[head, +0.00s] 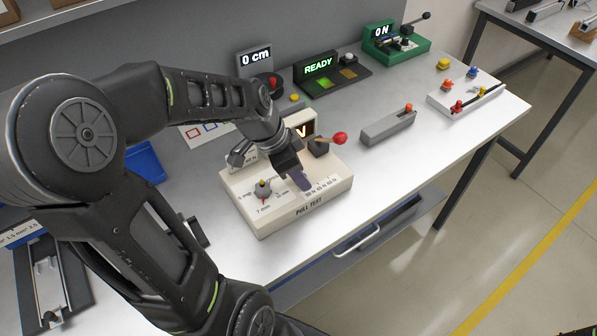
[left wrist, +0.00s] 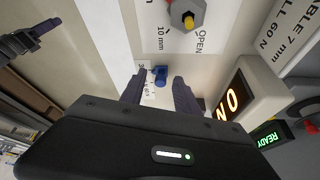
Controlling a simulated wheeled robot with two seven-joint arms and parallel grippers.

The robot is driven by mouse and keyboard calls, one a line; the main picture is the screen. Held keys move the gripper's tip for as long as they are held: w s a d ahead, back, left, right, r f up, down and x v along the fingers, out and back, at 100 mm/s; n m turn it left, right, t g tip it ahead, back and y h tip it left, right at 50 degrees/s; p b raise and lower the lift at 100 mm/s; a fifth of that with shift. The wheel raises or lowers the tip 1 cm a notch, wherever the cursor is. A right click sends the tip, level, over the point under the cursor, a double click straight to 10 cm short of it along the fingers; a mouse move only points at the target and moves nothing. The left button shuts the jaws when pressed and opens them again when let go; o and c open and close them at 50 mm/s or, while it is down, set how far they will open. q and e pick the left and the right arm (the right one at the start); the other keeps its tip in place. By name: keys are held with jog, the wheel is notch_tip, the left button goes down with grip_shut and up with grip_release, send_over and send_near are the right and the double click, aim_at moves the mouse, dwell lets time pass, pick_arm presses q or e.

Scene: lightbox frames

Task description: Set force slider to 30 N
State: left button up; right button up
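The cream pull-test box (head: 278,222) stands on the table in the middle of the head view. My left gripper (head: 303,182) is over its top, by the printed force scale. In the left wrist view, the blue slider knob (left wrist: 160,76) sits on the scale just beyond the fingertips. My left gripper (left wrist: 157,92) shows there with its fingers apart, one on each side of the knob's line. I cannot tell whether either finger touches the knob. The slider is hidden in the head view. The box's orange-digit display (left wrist: 234,100) is partly cut off.
The box also carries a grey rotary knob (head: 262,187) and a red-ended lever (head: 338,139). A grey block (head: 388,127) with an orange button stands to the right. The table's front edge lies close.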

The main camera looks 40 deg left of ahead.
pick_arm(q)
jog(key=shift+r, duration=0.1)
jog(key=v, duration=0.7)
jog(key=shift+r+b, duration=0.25)
jog(key=shift+b, duration=0.1)
jog(key=shift+s+a, duration=0.1)
